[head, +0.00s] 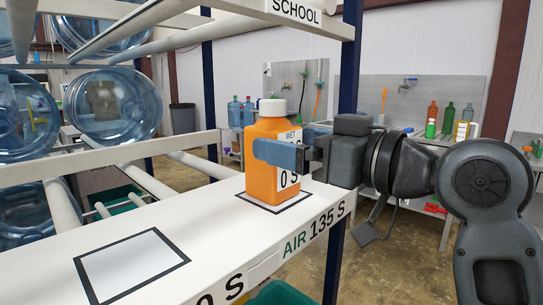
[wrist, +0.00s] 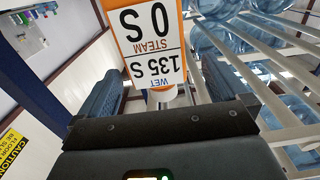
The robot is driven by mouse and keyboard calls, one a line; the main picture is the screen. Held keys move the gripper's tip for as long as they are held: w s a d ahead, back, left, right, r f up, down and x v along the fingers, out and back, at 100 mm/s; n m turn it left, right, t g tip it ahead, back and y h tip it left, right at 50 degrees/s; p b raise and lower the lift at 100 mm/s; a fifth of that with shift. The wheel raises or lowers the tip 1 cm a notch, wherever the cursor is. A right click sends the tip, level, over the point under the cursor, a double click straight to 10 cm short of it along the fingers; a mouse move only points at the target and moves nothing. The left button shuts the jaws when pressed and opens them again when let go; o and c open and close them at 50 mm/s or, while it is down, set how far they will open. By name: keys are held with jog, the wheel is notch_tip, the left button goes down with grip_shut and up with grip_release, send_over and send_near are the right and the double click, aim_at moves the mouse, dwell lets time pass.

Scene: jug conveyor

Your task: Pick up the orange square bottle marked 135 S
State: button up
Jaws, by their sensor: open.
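The orange square bottle (head: 262,187) with a white cap stands upright on a white shelf, inside a black outlined square. In the wrist view the bottle (wrist: 133,35) appears upside down, with a label reading WET 135 S, STEAM 0 S. My gripper (head: 270,148) reaches in from the right at the bottle's upper half. One blue finger crosses in front of the bottle and hides part of its label; the other is hidden behind it. In the wrist view my gripper (wrist: 160,78) is open, with the bottle between its blue fingers. Contact cannot be told.
The white shelf (head: 205,217) has an edge label reading AIR 135 S. An empty outlined square (head: 132,263) lies at its left. White rails and large blue jugs (head: 115,105) are behind at left. A white beam marked SCHOOL (head: 293,12) runs above.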

jog(key=x, duration=0.5)
jog(key=shift+w+d+f+p, duration=0.1)
jog(key=shift+d+f+p, duration=0.05)
jog(key=shift+p, duration=0.25)
jog(key=shift+c, duration=0.2)
jog(key=c, duration=1.1)
